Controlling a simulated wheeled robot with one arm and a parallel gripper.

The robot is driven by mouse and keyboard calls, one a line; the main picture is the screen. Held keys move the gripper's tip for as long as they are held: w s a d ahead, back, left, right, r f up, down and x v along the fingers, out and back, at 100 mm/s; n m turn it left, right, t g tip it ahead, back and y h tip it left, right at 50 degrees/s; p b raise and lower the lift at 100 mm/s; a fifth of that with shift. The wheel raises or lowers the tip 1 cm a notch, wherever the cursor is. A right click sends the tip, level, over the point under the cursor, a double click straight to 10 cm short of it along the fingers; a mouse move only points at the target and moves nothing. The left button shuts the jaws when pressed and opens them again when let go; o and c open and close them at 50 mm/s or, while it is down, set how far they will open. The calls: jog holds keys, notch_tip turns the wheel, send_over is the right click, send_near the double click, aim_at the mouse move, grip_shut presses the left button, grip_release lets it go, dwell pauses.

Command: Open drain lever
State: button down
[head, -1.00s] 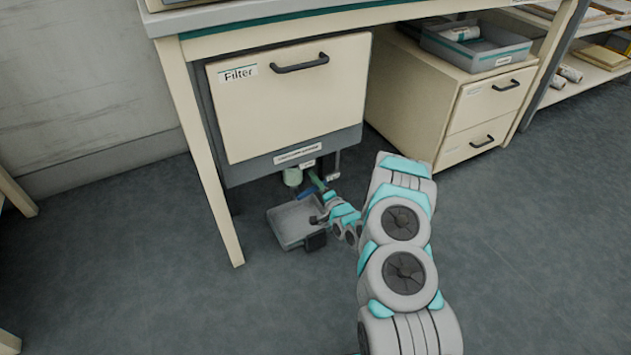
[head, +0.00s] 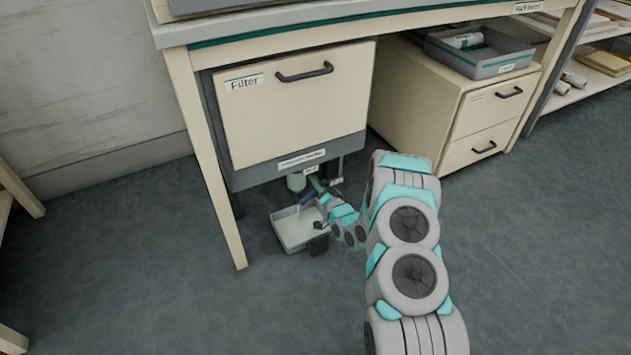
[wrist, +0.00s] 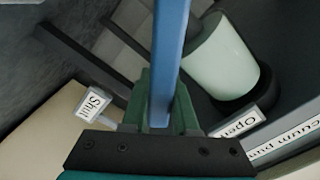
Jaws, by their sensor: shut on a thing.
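The blue drain lever (wrist: 168,60) runs up through the middle of the wrist view, between the dark green fingers of my gripper (wrist: 162,108), which is shut on it. A "Shut" label (wrist: 95,104) lies to the left and an "Open" label (wrist: 238,123) to the right. In the head view the lever (head: 307,198) is a small blue bar under the Filter cabinet (head: 300,110), beside my wrist. The grey tray (head: 283,238) sits on the floor below it, with a pale fill inside. The lever's pivot is hidden.
A pale green cylinder (wrist: 222,58) hangs close to the right of the lever. The table leg (head: 207,165) stands left of the tray. A drawer unit (head: 455,110) is to the right. The floor in front is clear.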

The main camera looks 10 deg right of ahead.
jog(key=c, duration=0.7)
grip_release()
jog(key=shift+f, duration=0.1)
